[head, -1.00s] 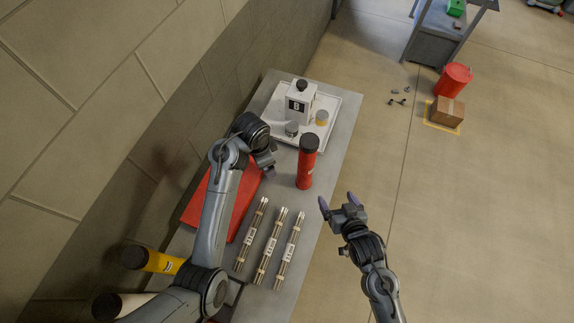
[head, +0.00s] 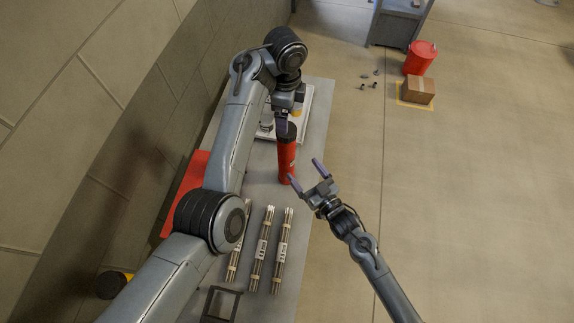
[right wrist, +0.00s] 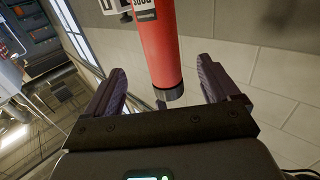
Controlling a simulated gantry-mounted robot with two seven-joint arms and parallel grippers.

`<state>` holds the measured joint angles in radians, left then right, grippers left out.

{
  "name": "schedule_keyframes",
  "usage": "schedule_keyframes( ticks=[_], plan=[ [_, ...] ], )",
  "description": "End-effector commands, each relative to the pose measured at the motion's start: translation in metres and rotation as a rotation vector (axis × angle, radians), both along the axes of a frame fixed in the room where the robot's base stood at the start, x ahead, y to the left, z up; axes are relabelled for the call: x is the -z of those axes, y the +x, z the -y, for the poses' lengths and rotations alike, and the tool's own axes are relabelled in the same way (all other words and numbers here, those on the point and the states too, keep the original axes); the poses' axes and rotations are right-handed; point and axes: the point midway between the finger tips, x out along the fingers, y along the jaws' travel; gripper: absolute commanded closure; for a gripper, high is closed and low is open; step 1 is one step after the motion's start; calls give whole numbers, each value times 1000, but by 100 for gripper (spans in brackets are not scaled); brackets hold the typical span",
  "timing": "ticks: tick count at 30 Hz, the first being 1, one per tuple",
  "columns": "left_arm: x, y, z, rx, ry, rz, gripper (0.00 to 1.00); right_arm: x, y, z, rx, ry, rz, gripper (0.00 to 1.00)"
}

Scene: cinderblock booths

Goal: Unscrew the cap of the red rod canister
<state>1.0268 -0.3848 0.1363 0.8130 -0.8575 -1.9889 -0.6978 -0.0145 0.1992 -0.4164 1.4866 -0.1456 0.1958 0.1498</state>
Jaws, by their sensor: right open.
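The red rod canister (head: 287,163) stands upright on the grey table in the head view, its black cap (head: 291,133) on top and partly hidden. My left gripper (head: 282,124) hangs over the cap, fingers pointing down; whether it touches the cap or is open is unclear. My right gripper (head: 305,170) is open and empty, just right of the canister, its fingers pointing towards the canister body. In the right wrist view the canister (right wrist: 160,48) shows between the two spread fingers of the right gripper (right wrist: 160,85), apparently beyond their tips, with a dark end band.
Several tied rod bundles (head: 261,250) lie on the table (head: 312,140) in front of the canister. A white tray (head: 306,100) stands behind it, mostly hidden by my left arm. A red panel (head: 190,180) lies left. The cinderblock wall borders the left; open floor lies right.

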Motion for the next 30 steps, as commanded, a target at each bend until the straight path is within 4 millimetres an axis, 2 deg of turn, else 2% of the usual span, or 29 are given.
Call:
schedule_keyframes(
  ticks=[5, 21, 30],
  plan=[
    [-2, 0, 2, 13, 2, -2, 13, -1, 13, -8, -3, 4, 9, 11],
    [-2, 0, 1, 10, 2, -1, 13, -1, 77, -50, -3, 4, 8, 11],
    [-2, 0, 1, 9, 2, -1, 13, 0, 89, -58, -3, 2, 6, 11]
  ],
)
